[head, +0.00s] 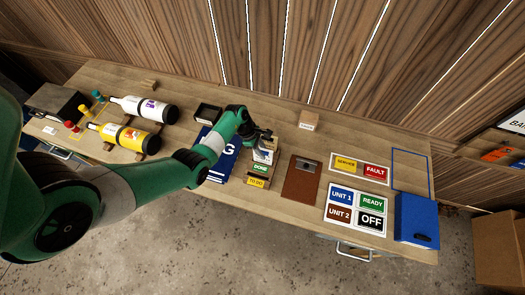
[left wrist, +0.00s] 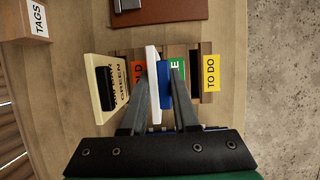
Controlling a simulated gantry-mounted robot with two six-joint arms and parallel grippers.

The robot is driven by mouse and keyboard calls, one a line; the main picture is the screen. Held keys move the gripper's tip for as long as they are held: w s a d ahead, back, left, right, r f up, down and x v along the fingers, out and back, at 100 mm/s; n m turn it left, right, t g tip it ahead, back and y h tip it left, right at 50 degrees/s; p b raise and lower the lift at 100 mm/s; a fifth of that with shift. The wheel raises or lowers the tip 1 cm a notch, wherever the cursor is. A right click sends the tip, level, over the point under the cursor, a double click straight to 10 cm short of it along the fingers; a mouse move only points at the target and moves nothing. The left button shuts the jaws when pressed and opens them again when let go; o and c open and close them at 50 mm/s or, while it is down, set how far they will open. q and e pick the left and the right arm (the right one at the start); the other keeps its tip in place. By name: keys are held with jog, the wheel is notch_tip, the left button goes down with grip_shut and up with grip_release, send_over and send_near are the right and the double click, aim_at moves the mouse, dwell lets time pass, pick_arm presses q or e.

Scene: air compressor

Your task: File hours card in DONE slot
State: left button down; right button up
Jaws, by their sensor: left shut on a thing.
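My left gripper (head: 263,138) is above the card rack at mid-table; it also shows in the left wrist view (left wrist: 158,75). It is shut on a white card with a blue grip block (left wrist: 154,88), likely the hours card. The held card stands between the orange label (left wrist: 137,72) and the green DONE label (head: 260,168), over or in the rack; its lower edge is hidden, so I cannot tell how deep it sits. The yellow TO DO label (head: 256,183) is at the rack's front. A cream card with a black block (left wrist: 107,88) stands at the other end.
A brown clipboard (head: 301,180) lies right of the rack, and a blue binder (head: 225,150) lies left. A small TAGS box (left wrist: 36,18) stands behind. Sign plates (head: 357,207) and a blue box (head: 415,220) are farther right.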

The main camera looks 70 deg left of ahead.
pick_arm(q)
jog(key=shift+f, duration=0.2)
jog(key=c, duration=0.6)
grip_release()
jog(key=p+v, duration=0.3)
jog(key=v, duration=0.8)
jog(key=shift+s+r, duration=0.15)
jog(key=shift+r, duration=0.15)
jog(key=shift+a, duration=0.1)
